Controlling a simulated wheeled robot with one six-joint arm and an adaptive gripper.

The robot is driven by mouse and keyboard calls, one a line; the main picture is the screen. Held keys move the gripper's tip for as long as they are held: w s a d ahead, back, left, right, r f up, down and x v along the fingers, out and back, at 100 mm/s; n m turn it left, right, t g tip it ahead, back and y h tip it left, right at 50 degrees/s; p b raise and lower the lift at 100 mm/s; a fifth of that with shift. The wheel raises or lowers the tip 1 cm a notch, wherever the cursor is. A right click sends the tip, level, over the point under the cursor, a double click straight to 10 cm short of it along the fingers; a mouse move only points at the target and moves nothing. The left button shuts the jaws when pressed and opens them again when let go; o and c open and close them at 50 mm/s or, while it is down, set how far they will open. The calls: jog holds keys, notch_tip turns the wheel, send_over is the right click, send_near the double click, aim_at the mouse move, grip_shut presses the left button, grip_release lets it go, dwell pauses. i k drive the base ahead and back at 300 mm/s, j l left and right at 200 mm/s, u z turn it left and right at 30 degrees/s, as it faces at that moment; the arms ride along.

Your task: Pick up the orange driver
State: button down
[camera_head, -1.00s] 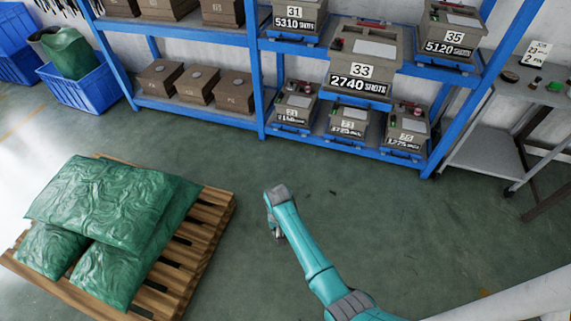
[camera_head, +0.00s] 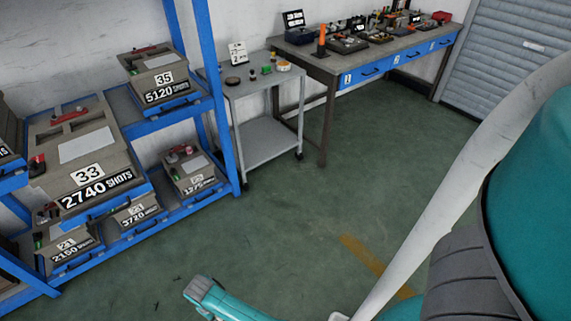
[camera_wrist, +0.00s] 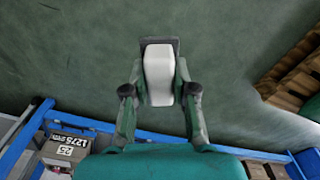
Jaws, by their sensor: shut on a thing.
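An orange upright item (camera_head: 322,40) stands on the near left end of the workbench in the head view; it is too small to tell whether it is the orange driver. In the wrist view my gripper (camera_wrist: 160,72) has its two dark green fingers on either side of a pale, rounded block (camera_wrist: 158,78) with a dark edge, and is shut on it. The block hangs above the green floor. Its underside is hidden.
The workbench (camera_head: 342,68) with blue drawers and several small items stands along the back wall. A grey cart (camera_head: 268,137) stands left of it. A blue shelf rack (camera_head: 222,130) with moulds is at left. The floor before the bench is clear.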

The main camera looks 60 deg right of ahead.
aim_at(323, 26)
jog(key=i+l+z, duration=0.25)
jog(key=z, duration=0.2)
jog(key=i+z, duration=0.45)
jog(key=i+l, duration=0.05)
